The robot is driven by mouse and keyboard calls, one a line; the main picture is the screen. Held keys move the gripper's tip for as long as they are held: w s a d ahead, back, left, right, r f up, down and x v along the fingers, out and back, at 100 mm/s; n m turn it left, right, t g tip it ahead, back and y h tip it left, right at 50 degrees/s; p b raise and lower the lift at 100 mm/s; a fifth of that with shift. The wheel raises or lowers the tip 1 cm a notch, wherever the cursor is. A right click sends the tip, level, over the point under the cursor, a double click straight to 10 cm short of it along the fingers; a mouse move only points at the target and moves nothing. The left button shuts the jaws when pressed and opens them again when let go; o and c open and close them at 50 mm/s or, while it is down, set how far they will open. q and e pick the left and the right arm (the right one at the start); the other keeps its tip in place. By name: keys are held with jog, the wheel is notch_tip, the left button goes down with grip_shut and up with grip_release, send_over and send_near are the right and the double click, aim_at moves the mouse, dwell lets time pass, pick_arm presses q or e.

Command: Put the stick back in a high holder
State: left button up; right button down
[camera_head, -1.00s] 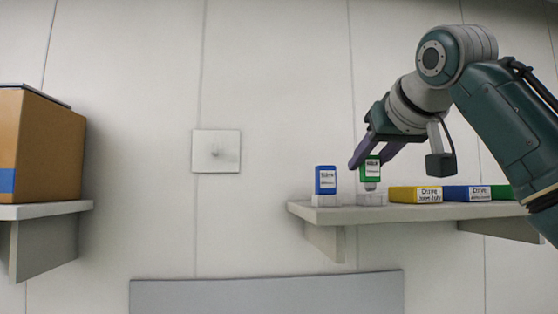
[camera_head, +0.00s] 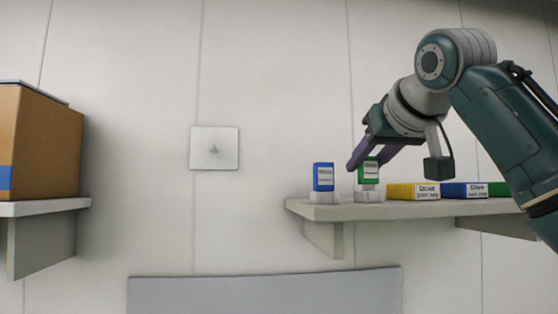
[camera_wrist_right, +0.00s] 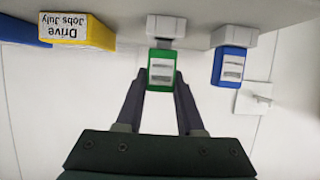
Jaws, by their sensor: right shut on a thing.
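A green stick (camera_head: 368,172) with a white label stands upright at a clear-white holder (camera_head: 367,194) on the right shelf. My right gripper (camera_head: 363,160) is shut on the green stick, with its purple fingers on either side of it. In the right wrist view the green stick (camera_wrist_right: 162,70) shows between the fingertips, with its end at the pale holder (camera_wrist_right: 165,27). I cannot tell how deep it sits. A blue stick (camera_head: 323,177) stands upright in a second holder (camera_head: 323,197) just to the left. My left gripper is not in view.
The right shelf (camera_head: 420,211) also carries a yellow box (camera_head: 412,191), a blue box (camera_head: 465,190) and a green box, in a row right of the holders. A brown box (camera_head: 45,140) sits on a left shelf (camera_head: 50,208). A white switch plate (camera_head: 214,148) is on the wall.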

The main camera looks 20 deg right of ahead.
jog(key=shift+f, duration=0.45)
dwell(1.1)
grip_release()
dwell(0.8)
jog(key=shift+r, duration=4)
